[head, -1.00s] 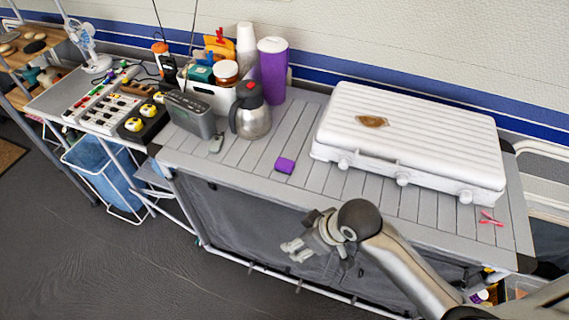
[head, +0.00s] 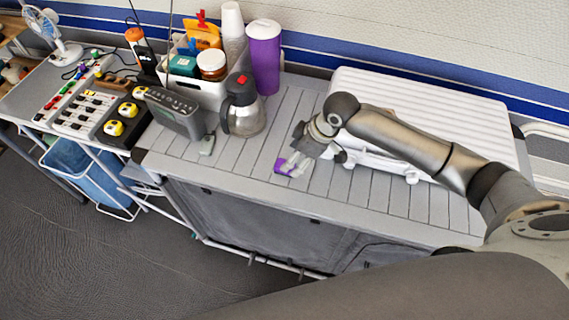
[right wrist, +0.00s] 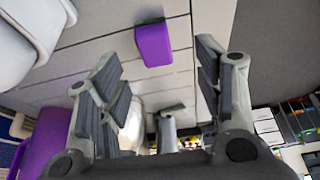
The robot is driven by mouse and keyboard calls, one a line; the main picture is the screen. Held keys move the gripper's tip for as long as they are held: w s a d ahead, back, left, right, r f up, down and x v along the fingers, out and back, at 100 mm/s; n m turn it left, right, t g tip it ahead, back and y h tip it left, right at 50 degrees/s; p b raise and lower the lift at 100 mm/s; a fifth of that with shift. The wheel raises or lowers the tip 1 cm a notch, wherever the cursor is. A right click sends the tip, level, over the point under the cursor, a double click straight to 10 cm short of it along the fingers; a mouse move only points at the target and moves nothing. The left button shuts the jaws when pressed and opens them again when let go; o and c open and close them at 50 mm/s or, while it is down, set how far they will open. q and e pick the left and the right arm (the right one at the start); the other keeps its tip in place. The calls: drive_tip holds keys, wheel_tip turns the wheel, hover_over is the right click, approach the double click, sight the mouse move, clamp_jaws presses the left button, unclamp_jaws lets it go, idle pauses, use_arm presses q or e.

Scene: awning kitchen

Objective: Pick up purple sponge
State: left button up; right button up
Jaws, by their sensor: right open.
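The purple sponge (head: 281,166) lies on the grey slatted table top (head: 250,184), partly hidden behind my gripper's fingers in the head view. In the right wrist view the sponge (right wrist: 153,45) lies between and beyond the two fingers, apart from them. My right gripper (head: 293,165) is open and empty, just above the table at the sponge; it also shows in the right wrist view (right wrist: 165,85). My left gripper is not in view.
A white ribbed case (head: 440,110) stands behind and right of my right gripper. A steel jug (head: 243,112), a purple tumbler (head: 264,62) and a radio (head: 176,112) stand to the left and back. The table's front strip is clear.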

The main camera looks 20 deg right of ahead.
drive_tip(key=shift+w+a+f, duration=0.1)
drive_tip(key=shift+a+f, duration=0.05)
drive_tip(key=shift+f, duration=0.3)
drive_tip(key=shift+w+f, duration=0.25)
drive_tip(key=shift+f, duration=0.05)
drive_tip(key=p+x, duration=0.1)
drive_tip(key=x, duration=0.3)
drive_tip(key=shift+w+a+f+p, duration=0.15)
drive_tip(key=shift+w+p, duration=0.05)
drive_tip(key=shift+p, duration=0.1)
drive_tip(key=shift+f, duration=0.3)
drive_tip(key=shift+w+f, duration=0.1)
drive_tip(key=shift+f, duration=0.05)
drive_tip(key=c, duration=0.4)
drive_tip(key=shift+a, duration=0.1)
drive_tip(key=c, duration=0.5)
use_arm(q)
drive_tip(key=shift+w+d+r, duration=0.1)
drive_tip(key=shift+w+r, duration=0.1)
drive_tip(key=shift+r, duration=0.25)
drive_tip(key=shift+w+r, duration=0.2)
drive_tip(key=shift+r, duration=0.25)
use_arm(e)
drive_tip(key=shift+c, duration=0.2)
